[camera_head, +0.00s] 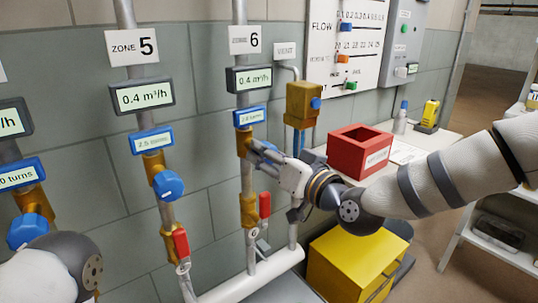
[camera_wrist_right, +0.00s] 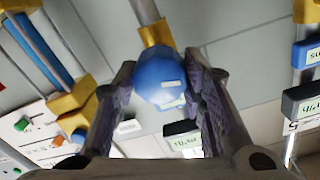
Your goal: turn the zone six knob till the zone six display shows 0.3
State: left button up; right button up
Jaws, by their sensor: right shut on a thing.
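The zone six display (camera_head: 249,78) reads 0.4 m³/h in the head view. It sits on the pipe under the sign marked 6 (camera_head: 245,40). The small blue turns display (camera_head: 249,117) below it is too small to read surely. My right gripper (camera_head: 258,152) reaches in from the right to the zone six valve below these displays. In the right wrist view the blue zone six knob (camera_wrist_right: 158,76) is between its two fingers, which are shut on it. In the head view the gripper hides the knob. My left arm shows at the lower left; its gripper is out of view.
The zone five knob (camera_head: 168,184) is on the pipe to the left, under a display (camera_head: 142,96) reading 0.4 m³/h. Red lever handles (camera_head: 265,204) stand below the valves. A red box (camera_head: 359,150) on a bench and a yellow box (camera_head: 350,262) are to the right.

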dwell(0.4)
jog(key=o, duration=1.2)
jog(key=shift+c, duration=0.2)
